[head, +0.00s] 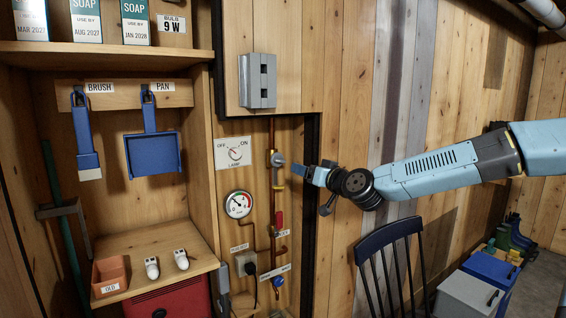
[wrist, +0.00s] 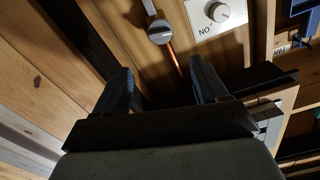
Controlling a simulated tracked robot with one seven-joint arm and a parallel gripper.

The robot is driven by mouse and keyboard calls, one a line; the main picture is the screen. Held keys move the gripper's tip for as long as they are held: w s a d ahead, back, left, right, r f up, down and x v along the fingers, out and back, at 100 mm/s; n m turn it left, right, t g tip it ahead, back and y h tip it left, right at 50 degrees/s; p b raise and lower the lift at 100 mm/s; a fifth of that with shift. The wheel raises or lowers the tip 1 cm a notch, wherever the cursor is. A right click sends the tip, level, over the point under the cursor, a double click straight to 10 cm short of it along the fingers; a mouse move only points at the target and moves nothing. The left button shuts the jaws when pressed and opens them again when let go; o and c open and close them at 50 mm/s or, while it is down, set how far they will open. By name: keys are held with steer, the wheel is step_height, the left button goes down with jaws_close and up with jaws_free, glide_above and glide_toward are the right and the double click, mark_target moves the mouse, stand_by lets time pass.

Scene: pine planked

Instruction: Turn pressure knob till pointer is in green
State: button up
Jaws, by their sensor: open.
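A round white pressure gauge (head: 238,204) hangs lower left of the knob. It has a coloured scale, but its pointer is too small to read surely.
A lamp switch plate (head: 233,153) is left of the knob; its dial (wrist: 218,12) shows in the wrist view. A red handle (head: 279,221) is lower on the pipework. A grey box (head: 258,81) is above. A dark chair (head: 392,250) stands below my arm.

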mark_target(282, 160)
steer(key=shift+x, duration=6.9)
steer(key=shift+c, duration=0.3)
steer(key=shift+d, duration=0.1)
steer(key=c, duration=0.9)
